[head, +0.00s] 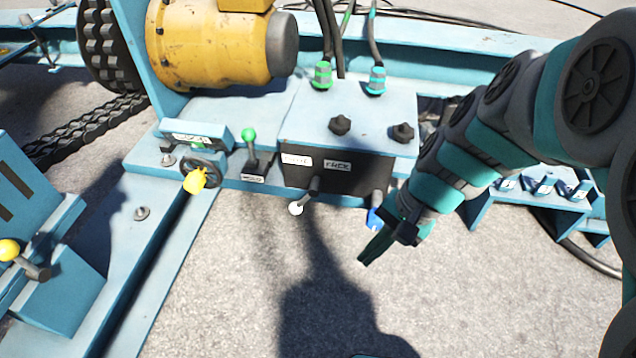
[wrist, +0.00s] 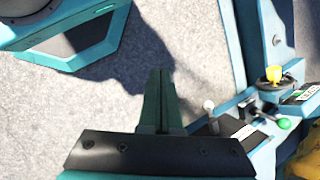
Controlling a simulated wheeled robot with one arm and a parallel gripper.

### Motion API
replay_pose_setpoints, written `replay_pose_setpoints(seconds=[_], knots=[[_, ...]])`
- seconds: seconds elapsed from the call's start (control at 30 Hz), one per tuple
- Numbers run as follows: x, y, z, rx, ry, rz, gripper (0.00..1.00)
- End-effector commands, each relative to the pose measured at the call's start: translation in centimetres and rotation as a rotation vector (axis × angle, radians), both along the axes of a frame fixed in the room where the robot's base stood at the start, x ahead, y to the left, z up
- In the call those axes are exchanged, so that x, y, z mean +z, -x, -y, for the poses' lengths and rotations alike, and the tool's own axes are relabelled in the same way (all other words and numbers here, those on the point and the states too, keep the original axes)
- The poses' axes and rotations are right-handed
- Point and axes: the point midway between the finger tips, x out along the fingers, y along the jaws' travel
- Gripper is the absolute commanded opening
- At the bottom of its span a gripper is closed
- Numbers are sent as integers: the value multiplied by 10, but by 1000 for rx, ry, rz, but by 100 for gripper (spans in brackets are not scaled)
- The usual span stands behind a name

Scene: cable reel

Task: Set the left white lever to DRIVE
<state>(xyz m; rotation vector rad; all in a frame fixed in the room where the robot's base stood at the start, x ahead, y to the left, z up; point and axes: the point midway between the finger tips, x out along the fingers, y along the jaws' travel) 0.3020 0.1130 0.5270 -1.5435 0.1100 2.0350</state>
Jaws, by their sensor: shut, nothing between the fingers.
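The white lever (head: 296,208) sticks out low from the left part of the black front panel (head: 350,177) of a light-blue control box. Its white ball knob hangs at the lower left end of a dark stem. Small labels sit above it, too small to read surely. My gripper (head: 366,255) is shut and empty, to the right of the white knob and lower in the head view, apart from it. In the wrist view the closed fingers (wrist: 159,80) point up the picture, and the white knob (wrist: 209,105) stands to their right with a gap.
A blue-handled lever (head: 374,217) sits on the panel's right, close beside my gripper. Left of the box are a green-knobbed lever (head: 249,135) and a handwheel with a yellow knob (head: 195,181). A yellow motor (head: 215,45) stands behind. Open pavement (head: 240,270) lies in front.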

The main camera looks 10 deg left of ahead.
Motion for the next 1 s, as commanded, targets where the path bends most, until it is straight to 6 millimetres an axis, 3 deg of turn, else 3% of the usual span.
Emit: replay_pose_setpoints(seconds=[0.03,0.3,0.6,0.8,1.0], knots=[[-16,-16,-11,-67,-32,-29,0],[-68,-105,-58,-464,-188,-170,0],[-146,-203,-80,-922,-305,-363,0],[-183,-239,-80,-1119,-340,-451,0],[-196,-250,-82,-1173,-347,-473,0]])
